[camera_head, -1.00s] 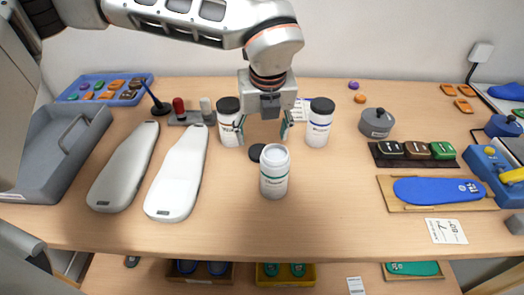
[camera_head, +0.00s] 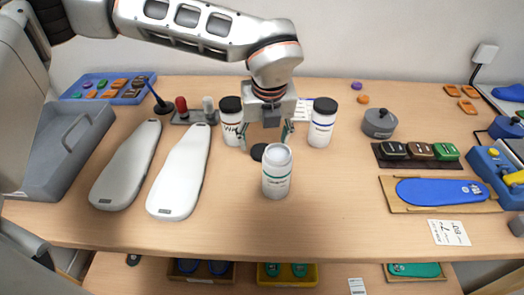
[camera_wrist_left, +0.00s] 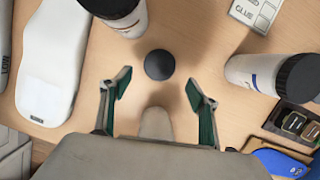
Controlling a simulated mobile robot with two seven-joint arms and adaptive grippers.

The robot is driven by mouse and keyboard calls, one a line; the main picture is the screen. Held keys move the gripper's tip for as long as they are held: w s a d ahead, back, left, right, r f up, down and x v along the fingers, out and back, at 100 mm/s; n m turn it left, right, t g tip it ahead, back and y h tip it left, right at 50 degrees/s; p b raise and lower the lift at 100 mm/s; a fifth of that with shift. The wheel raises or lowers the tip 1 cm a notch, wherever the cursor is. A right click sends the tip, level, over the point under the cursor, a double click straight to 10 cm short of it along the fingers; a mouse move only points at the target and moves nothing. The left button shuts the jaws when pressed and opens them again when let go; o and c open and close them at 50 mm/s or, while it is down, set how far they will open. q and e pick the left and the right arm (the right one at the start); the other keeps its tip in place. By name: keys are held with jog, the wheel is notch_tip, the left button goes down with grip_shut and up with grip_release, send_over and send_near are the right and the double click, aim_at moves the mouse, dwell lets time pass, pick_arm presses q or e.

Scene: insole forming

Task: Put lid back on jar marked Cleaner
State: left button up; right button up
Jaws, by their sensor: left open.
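The open white jar (camera_head: 276,178) stands upright near the middle of the table, its top uncovered and its label too small to read. A round black lid (camera_head: 258,152) lies flat on the table just behind and left of it, and shows whole in the left wrist view (camera_wrist_left: 159,65). My left gripper (camera_head: 268,140) is open and empty, pointing down above the table behind the jar. In the left wrist view its green-padded fingers (camera_wrist_left: 158,95) are spread wide, with the lid ahead of the gap. My right gripper is not in view.
Two black-capped jars stand close by, one left (camera_head: 232,125) and one right (camera_head: 320,125) of my gripper. Two pale shoe lasts (camera_head: 180,175) lie further left. A blue insole (camera_head: 440,190) lies at right. The table in front of the open jar is clear.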

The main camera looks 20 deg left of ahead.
aim_at(262, 150)
pick_arm(q)
jog(key=x, duration=0.4)
jog(key=shift+w+a+f, duration=0.25)
jog(key=shift+w+f, duration=0.05)
jog(key=shift+r, duration=0.1)
jog(key=c, duration=0.8)
